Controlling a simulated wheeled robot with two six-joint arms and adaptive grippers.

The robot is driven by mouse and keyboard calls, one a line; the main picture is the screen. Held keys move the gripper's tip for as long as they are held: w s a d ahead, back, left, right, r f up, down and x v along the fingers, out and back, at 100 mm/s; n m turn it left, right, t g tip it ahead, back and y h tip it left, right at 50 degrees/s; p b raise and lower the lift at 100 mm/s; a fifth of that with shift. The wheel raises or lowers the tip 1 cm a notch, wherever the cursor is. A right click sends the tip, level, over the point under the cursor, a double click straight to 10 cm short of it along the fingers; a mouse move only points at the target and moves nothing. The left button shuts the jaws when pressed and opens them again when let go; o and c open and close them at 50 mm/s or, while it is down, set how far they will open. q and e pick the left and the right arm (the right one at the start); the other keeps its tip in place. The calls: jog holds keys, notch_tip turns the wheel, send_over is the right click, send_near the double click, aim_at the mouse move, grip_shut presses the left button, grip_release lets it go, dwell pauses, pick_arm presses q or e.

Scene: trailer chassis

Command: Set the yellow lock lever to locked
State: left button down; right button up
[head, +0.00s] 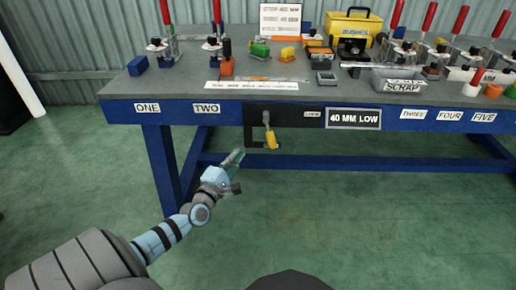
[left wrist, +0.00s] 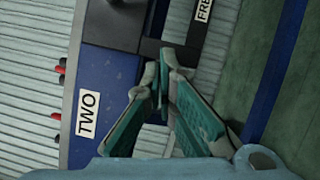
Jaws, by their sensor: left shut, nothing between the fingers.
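The yellow lock lever (head: 271,138) hangs nearly straight down from its pivot on a black plate (head: 290,117) on the bench's front edge. A small LOCK label (head: 312,114) is to the right of the pivot. My left gripper (head: 237,157) is below and left of the lever, apart from it, with its fingers shut and empty. In the left wrist view the fingertips (left wrist: 162,66) meet just short of a black bracket (left wrist: 150,47). A partly cut-off label starting FRE (left wrist: 204,9) shows there; the lever does not. My right gripper is not in view.
The blue bench (head: 230,108) has clamps, small blocks and a grey SCRAP bin (head: 403,86) on top. A 40 MM LOW sign (head: 353,118) is right of the lever. A blue leg (head: 162,165) stands left of my gripper. The green floor in front is clear.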

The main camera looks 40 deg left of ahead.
aim_at(269, 130)
pick_arm(q)
jog(key=x, duration=0.2)
jog(key=b+x, duration=0.1)
jog(key=x, duration=0.3)
jog(key=shift+w+d+b, duration=0.2)
jog(key=shift+w+b, duration=0.15)
jog(key=shift+b, duration=0.05)
jog(key=shift+w+d+r+p, duration=0.2)
jog(key=shift+w+d+p, duration=0.2)
jog(key=shift+d, duration=0.4)
jog(key=shift+w+d+r+p, duration=0.2)
jog(key=shift+w+d+p, duration=0.15)
jog(key=shift+d, duration=0.45)
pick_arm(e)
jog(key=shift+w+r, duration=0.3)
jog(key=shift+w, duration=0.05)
